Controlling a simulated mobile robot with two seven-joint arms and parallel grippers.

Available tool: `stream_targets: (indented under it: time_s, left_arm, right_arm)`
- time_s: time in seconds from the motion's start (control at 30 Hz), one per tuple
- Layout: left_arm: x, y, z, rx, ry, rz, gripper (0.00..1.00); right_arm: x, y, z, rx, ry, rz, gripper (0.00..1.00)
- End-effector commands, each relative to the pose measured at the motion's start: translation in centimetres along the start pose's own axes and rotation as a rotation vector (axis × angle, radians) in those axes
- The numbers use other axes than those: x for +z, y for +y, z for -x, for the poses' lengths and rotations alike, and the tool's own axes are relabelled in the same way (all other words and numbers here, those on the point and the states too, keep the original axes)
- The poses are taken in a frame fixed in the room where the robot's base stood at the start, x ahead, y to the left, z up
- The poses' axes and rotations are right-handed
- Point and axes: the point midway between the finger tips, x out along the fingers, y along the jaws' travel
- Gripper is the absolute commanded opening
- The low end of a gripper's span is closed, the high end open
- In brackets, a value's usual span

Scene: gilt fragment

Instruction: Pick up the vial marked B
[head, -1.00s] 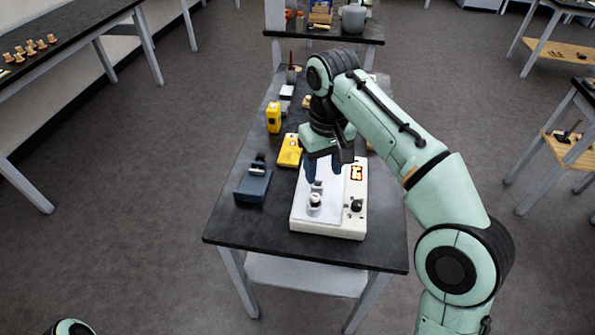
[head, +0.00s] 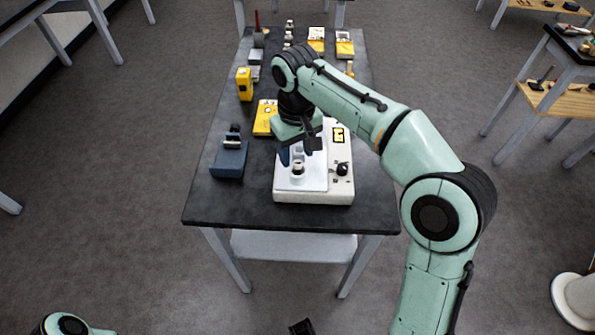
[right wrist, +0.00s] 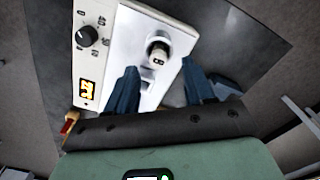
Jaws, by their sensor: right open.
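A small vial (head: 297,169) with a pale body and a dark band stands on the white top plate of a cream hotplate (head: 312,196). In the right wrist view the vial (right wrist: 158,52) carries a small dark mark that I cannot read clearly. My right gripper (head: 298,155) is open and empty above the plate, close to the vial. In the right wrist view its two blue fingers (right wrist: 160,72) point toward the vial, which appears between and just beyond their tips.
A dark blue block (head: 229,160) stands left of the hotplate. A yellow case (head: 265,118) and a yellow instrument (head: 244,84) lie behind. Several small vials (head: 289,34) and yellow boxes (head: 316,40) stand at the far end. The black table's front left (head: 225,203) is clear.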

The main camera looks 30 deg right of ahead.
Motion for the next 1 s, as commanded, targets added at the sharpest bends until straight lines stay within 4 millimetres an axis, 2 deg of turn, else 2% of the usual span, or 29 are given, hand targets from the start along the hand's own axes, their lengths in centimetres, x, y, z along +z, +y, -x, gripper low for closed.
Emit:
stream_targets:
  time_s: [0.03,0.2,0.5,0.67,1.0]
  left_arm:
    - [0.0,-0.2,-0.5,-0.001,-0.001,0.0,0.43]
    - [0.0,-0.4,-1.0,-0.001,-0.003,0.001,0.43]
    - [0.0,-0.4,-1.0,-0.001,-0.003,0.001,0.43]
    - [0.0,-0.4,-1.0,-0.001,-0.003,0.001,0.43]
    - [0.0,-0.3,-0.9,-0.001,-0.003,0.001,0.43]
  right_arm:
    - [0.2,0.1,-1.2,0.001,-0.005,-0.002,0.53]
    - [0.2,0.1,-3.2,0.0,-0.004,-0.001,0.53]
    - [0.2,0.1,-3.5,0.0,-0.001,-0.001,0.53]
    - [0.2,0.1,-3.5,0.0,-0.001,-0.001,0.01]
    - [0.2,0.1,-3.4,0.0,-0.001,0.0,0.0]
